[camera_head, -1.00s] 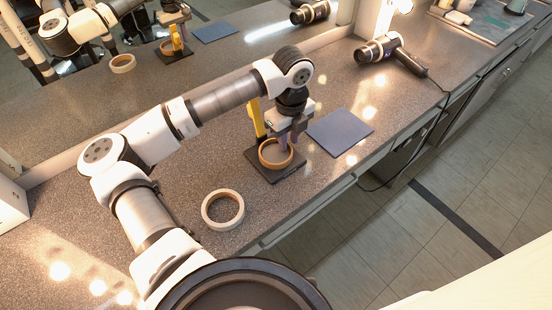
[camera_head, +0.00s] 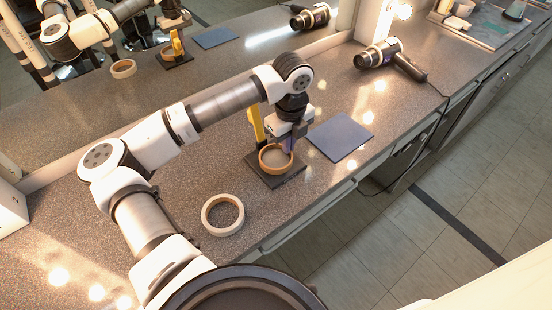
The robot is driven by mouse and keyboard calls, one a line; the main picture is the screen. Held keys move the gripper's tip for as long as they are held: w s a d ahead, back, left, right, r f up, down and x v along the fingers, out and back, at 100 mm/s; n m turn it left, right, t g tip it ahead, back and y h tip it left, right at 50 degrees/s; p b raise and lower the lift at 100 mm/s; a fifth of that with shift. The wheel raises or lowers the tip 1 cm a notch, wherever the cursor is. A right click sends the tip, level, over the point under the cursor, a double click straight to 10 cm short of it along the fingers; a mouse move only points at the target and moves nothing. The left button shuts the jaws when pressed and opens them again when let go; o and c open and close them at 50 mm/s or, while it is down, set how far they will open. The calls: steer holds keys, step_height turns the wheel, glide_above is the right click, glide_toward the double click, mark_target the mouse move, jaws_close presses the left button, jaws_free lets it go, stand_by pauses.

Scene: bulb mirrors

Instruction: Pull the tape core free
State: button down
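The tape core, an orange-brown ring (camera_head: 275,158), sits on a dark square base (camera_head: 281,178) with a yellow upright (camera_head: 256,122) behind it. My gripper (camera_head: 287,146) points down at the ring's back right rim, with its fingertips at or in the ring. The view is too small to tell whether the fingers are shut on the rim or only beside it. Part of the ring's far rim is hidden behind my gripper. A second, paler ring (camera_head: 222,231) lies flat on the counter, to the front left of the base.
A blue-grey mat (camera_head: 340,134) lies right of the base. A hair dryer (camera_head: 378,54) with a cord lies farther back. A large mirror (camera_head: 225,55) along the back reflects the arm and objects. The counter's front edge (camera_head: 310,213) drops to the floor.

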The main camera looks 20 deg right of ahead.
steer(key=shift+r, duration=0.2)
step_height(320, 180, up, 8)
steer(key=p, duration=0.3)
steer(key=shift+p, duration=0.3)
stand_by(0.6)
steer(key=shift+s+f, duration=0.1)
